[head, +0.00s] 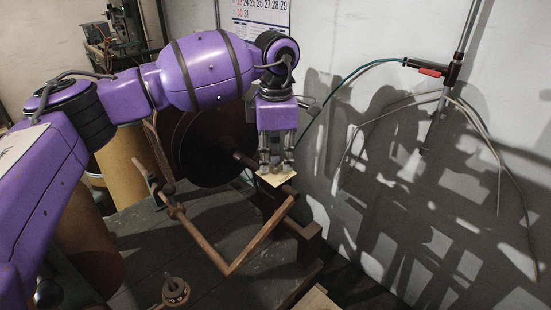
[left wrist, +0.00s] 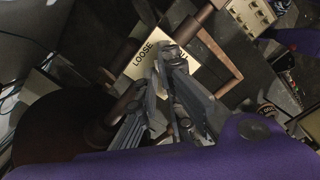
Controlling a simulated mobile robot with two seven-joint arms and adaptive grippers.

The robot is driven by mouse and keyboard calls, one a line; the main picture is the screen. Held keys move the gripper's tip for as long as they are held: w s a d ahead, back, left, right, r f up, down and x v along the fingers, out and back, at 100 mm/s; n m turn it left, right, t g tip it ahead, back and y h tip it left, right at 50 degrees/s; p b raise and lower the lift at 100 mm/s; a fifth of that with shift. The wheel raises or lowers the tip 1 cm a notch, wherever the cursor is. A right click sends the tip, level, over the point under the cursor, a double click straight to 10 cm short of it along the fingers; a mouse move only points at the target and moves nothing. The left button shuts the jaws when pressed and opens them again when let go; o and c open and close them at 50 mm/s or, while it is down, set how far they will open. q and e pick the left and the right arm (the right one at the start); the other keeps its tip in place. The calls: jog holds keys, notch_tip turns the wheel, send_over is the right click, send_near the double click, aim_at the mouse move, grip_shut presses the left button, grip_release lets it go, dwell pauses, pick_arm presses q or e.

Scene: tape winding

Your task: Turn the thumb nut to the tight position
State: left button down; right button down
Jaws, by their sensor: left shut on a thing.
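My left gripper (head: 276,168) points down over a pale label plate (head: 281,181) on the shaft of the winding stand. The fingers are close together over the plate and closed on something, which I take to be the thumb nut. The nut itself is hidden by the fingers in both views, so its angle cannot be told. My right gripper is in neither view.
A large dark disc (head: 205,150) stands behind and left of the gripper. A rusty bent crank (head: 230,268) reaches forward below it. A round knob-like piece (head: 175,291) is at the front. The wall (head: 340,50) is close on the right, with a hose and cables.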

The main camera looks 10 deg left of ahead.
pick_arm(q)
jog(key=m, duration=0.5)
jog(key=shift+w+m, duration=0.1)
jog(key=shift+m, duration=0.2)
jog(key=shift+d+r+m+b, duration=0.1)
jog(key=shift+m+b, duration=0.45)
jog(key=shift+m, duration=1.75)
jog(key=c, duration=1.9)
grip_release()
jog(key=shift+o, duration=0.2)
notch_tip(320, 180, up, 12)
